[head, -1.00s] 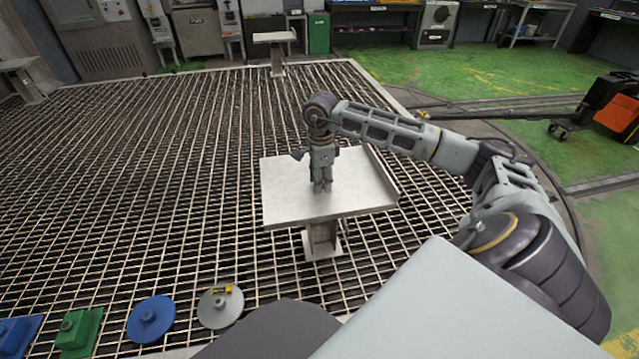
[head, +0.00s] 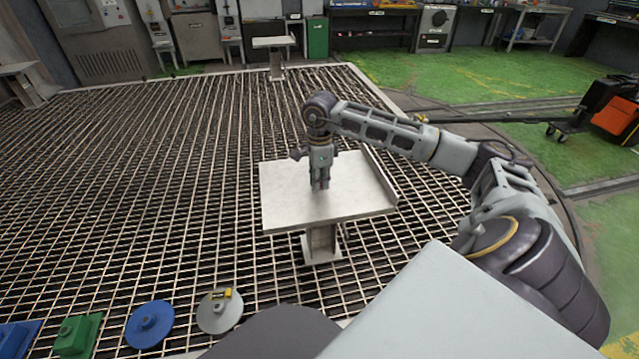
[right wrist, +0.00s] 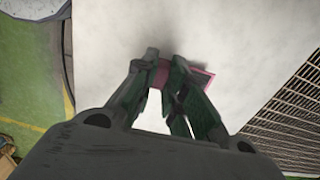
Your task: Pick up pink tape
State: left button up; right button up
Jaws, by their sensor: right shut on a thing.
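The pink tape (right wrist: 201,77) shows in the right wrist view between and beside the fingers of my right gripper (right wrist: 164,75). The fingers are shut on it, and they hide part of it. In the head view my right gripper (head: 320,184) points down at the middle of the white table (head: 290,207). The tape is too small and covered to make out clearly there. I cannot tell whether it touches the table top. My left gripper is not in view.
The small table has a raised edge on its right and stands on a metal grating (head: 150,200). Its top is otherwise bare. A grey disc (head: 218,318), a blue disc (head: 150,325) and a green block (head: 77,336) are at the lower left. A second small table (head: 273,42) stands farther back.

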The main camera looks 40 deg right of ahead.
notch_tip(320, 180, up, 7)
jog(key=shift+r+p, duration=0.15)
jog(key=shift+p, duration=0.7)
jog(key=shift+r, duration=0.75)
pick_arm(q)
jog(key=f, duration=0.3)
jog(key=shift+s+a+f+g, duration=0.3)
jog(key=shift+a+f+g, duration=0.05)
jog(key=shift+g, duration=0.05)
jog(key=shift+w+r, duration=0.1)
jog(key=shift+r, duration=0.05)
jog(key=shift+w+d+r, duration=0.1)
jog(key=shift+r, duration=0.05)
pick_arm(e)
jog(key=shift+a+f, duration=0.1)
